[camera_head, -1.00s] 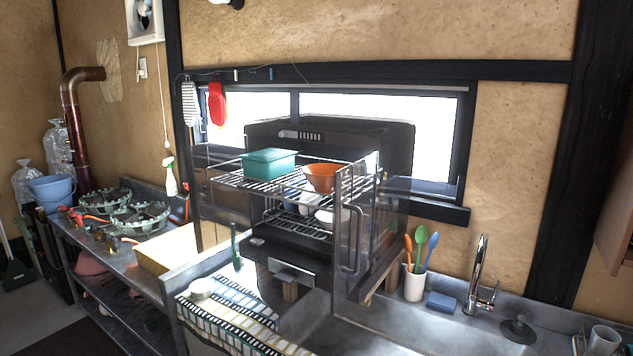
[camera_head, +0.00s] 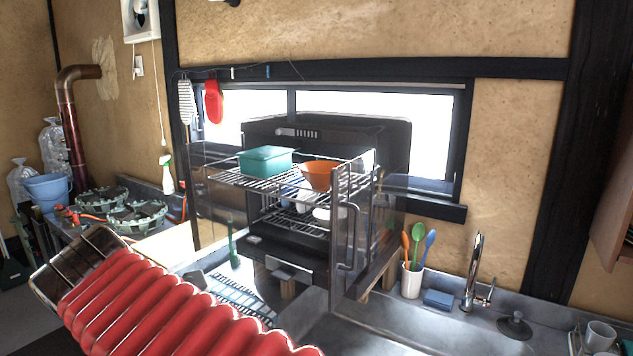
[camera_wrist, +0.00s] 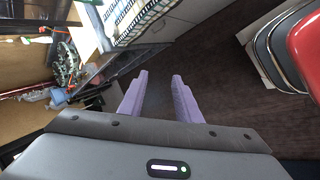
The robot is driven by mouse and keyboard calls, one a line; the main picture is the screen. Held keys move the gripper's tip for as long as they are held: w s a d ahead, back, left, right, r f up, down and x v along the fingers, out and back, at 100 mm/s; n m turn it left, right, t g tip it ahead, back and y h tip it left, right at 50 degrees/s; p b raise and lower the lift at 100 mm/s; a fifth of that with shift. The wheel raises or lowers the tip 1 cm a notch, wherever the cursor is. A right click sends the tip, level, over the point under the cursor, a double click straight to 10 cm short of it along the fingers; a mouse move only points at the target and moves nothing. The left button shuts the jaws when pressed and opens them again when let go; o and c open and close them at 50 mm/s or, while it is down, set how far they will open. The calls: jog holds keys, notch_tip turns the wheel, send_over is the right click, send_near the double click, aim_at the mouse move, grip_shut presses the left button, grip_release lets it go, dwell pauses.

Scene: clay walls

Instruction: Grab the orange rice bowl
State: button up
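In the head view the gripper's fingers cannot be made out; a red ribbed part of my arm fills the lower left, well away from the bowl.
The rack has clear side panels and more dishes on its lower shelf. A cup of utensils (camera_head: 413,279), a blue sponge (camera_head: 438,299) and a tap (camera_head: 474,270) stand to its right. The wrist view shows a red-seated stool (camera_wrist: 304,45) at the right.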

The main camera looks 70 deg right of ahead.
jog(key=s+d+r+n+g+h, duration=0.1)
jog(key=d+r+n+g+h, duration=0.2)
jog(key=d+r+n, duration=0.4)
jog(key=s+d+r+n+g+h, duration=0.2)
jog(key=d+r+n+h, duration=0.3)
jog(key=d+r, duration=0.9)
jog(key=d+n+g, duration=0.1)
jog(key=d+n, duration=0.1)
jog(key=d, duration=0.8)
jog(key=shift+s+d+r+h, duration=0.15)
jog(key=shift+d+r+h, duration=0.05)
jog(key=shift+h, duration=0.2)
jog(key=shift+d+f, duration=0.1)
send_near(308, 168)
jog(key=shift+x, duration=1.15)
jog(key=shift+x, duration=2.6)
jog(key=shift+c, duration=0.7)
